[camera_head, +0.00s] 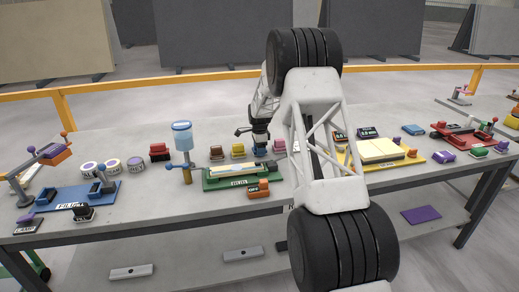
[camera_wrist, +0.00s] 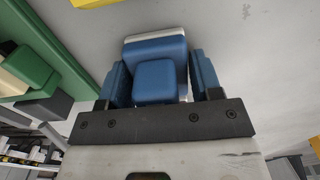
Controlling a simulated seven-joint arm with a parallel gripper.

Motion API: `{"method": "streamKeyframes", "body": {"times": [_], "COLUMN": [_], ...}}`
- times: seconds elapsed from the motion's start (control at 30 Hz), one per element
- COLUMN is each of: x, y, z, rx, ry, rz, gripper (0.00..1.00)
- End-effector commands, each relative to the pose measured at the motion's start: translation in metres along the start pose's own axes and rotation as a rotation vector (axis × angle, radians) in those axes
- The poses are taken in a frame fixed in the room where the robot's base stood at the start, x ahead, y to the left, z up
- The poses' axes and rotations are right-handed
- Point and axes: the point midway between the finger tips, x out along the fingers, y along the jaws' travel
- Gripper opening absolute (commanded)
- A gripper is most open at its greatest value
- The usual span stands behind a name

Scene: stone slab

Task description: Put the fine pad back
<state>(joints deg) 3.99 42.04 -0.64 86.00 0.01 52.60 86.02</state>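My gripper (camera_wrist: 161,82) points down over the row of small coloured pads at the back of the slab table. A blue pad with a raised block on top (camera_wrist: 155,52) lies between its two fingers in the wrist view. Narrow gaps seem to show beside the raised block; whether the fingers press on the pad's body I cannot tell. In the head view the blue pad (camera_head: 260,149) shows just under my gripper (camera_head: 254,134). No label marks the fine pad legibly.
A green fixture (camera_head: 242,178) with a pale strip stands in front of the row. A blue-topped bottle (camera_head: 183,142) stands left of it. A yellow tray (camera_head: 382,152) lies right, partly behind my arm. A blue fixture (camera_head: 75,198) stands far left.

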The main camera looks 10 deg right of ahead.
Motion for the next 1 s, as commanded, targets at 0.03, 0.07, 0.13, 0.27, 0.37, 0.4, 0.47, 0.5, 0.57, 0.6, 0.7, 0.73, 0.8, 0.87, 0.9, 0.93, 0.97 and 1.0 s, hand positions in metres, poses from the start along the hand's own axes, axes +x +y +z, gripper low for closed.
{"method": "streamKeyframes", "body": {"times": [0.03,0.07,0.13,0.27,0.37,0.4,0.47,0.5,0.57,0.6,0.7,0.73,0.8,0.87,0.9,0.93,0.97,1.0], "x": [-0.001,-0.001,-0.001,-0.001,-0.001,-0.001,-0.002,-0.004,-0.006,-0.008,-0.016,-0.019,-0.029,-0.037,-0.043,-0.048,-0.053,-0.059], "y": [0.0,0.0,0.0,0.0,0.0,0.0,0.0,0.0,-0.001,-0.001,-0.001,-0.001,-0.001,-0.001,-0.001,-0.001,-0.001,-0.001], "z": [0.0,0.0,0.0,0.0,0.0,0.0,0.0,0.0,0.0,0.0,0.0,0.0,0.0,0.0,0.0,0.0,0.0,0.0], "rx": [0.0,0.0,0.0,0.0,0.0,0.0,0.0,0.0,0.0,0.0,0.0,0.0,0.0,0.0,0.0,0.0,0.0,0.0], "ry": [0.0,0.0,0.0,0.0,0.0,0.0,0.0,0.0,0.0,0.0,0.0,0.0,0.0,0.0,0.0,0.0,0.0,0.0], "rz": [-0.001,-0.001,-0.001,-0.001,-0.001,-0.001,-0.001,-0.001,-0.002,-0.002,-0.002,-0.002,-0.003,-0.003,-0.004,-0.004,-0.003,-0.003], "gripper": [0.67,0.71,0.78,0.78,0.78,0.78,0.78,0.78,0.78,0.78,0.78,0.78,0.78,0.78,0.78,0.78,0.78,0.78]}}
